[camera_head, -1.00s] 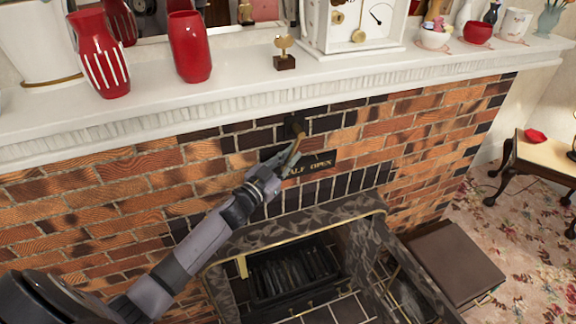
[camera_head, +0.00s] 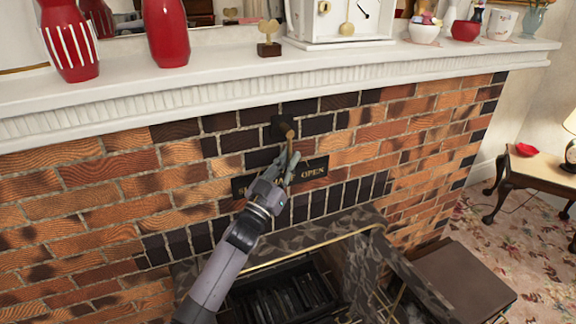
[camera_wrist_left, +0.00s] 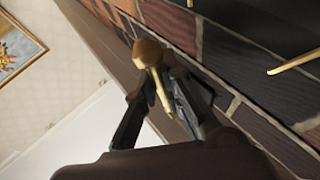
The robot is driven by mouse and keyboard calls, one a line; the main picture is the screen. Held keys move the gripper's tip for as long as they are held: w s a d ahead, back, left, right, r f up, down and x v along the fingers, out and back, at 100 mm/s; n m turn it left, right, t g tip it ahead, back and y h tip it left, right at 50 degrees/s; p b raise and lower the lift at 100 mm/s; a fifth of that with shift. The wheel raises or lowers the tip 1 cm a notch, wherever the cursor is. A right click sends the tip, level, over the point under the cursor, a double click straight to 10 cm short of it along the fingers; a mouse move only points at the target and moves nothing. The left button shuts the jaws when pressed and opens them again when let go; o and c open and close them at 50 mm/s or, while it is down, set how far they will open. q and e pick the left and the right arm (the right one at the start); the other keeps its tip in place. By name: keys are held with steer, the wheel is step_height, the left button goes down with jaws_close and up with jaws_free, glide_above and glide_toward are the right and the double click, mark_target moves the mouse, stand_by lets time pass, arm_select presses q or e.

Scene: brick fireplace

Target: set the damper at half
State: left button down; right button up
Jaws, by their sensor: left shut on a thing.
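The damper lever (camera_head: 289,137) is a brass handle below a dark mount on the brick face, just under the mantel. It hangs down over a dark plate (camera_head: 314,172) lettered in gold. The plate's left letters and the word OPEN show. My left gripper (camera_head: 287,162) covers most of the middle word. It is shut on the lever's lower part. In the left wrist view, the brass lever (camera_wrist_left: 149,54) shows its rounded end, with its shaft between the fingers (camera_wrist_left: 157,95). My right gripper is not in view.
The white mantel (camera_head: 200,92) juts out above the lever, with red vases (camera_head: 166,32), a small gold ornament (camera_head: 268,38) and a white clock (camera_head: 340,22) on it. Below is the stone fireplace surround (camera_head: 300,243). A brown box (camera_head: 460,280) stands at the right.

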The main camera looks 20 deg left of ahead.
arm_select(q)
steer(key=shift+f, duration=0.1)
steer(key=c, duration=1.7)
jaws_free()
steer(key=v, duration=1.2)
